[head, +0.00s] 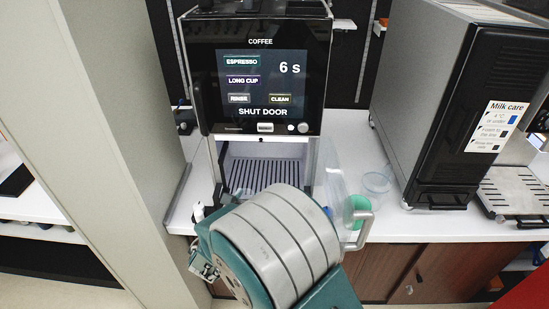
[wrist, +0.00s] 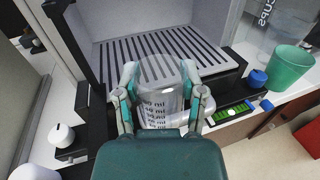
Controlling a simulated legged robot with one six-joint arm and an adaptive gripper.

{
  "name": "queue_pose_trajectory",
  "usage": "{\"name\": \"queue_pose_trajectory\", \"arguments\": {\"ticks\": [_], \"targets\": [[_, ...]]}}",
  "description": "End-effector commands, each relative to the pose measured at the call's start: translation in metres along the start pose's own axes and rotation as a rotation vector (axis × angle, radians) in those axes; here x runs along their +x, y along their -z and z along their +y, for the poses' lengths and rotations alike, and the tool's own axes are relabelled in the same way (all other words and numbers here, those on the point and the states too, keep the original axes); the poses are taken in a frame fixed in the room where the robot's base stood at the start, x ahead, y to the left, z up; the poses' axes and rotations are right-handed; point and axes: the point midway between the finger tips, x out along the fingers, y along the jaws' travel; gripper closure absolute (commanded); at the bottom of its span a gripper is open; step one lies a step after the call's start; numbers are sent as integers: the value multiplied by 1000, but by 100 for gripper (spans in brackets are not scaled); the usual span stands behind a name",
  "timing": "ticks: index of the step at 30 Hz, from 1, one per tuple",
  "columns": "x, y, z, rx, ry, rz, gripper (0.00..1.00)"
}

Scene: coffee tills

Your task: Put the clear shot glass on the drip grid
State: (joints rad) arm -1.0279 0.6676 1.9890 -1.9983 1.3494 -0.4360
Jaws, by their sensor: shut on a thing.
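The clear shot glass (wrist: 158,98), printed with ml marks, is between the two fingers of my gripper (wrist: 160,101) in the wrist view. My gripper is shut on it, and the glass looks roughly upright. The drip grid (wrist: 112,52), a pale plate with dark slots, lies just beyond the glass in the machine's bay. The glass overlaps its front edge in the picture; I cannot tell its height above it. In the head view the drip grid (head: 262,172) shows under the coffee machine (head: 262,84), while my arm hides the gripper and glass.
A clear door (head: 333,180) stands open at the bay's right; the screen reads "SHUT DOOR". A green cup (head: 357,207) and a clear cup (head: 377,182) stand right of the bay. A milk unit (head: 448,110) stands further right. White objects (wrist: 60,135) sit left of the glass.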

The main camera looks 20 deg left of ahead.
Motion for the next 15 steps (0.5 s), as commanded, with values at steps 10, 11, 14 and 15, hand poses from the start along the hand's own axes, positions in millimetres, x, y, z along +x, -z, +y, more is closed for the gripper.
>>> {"name": "queue_pose_trajectory", "arguments": {"ticks": [10,11,14,15], "targets": [[37,-3,9,0,-17,-2,100],[44,-3,8,1,-17,-2,100],[67,-4,6,3,-18,-2,100],[76,-4,6,3,-17,-2,100]]}}
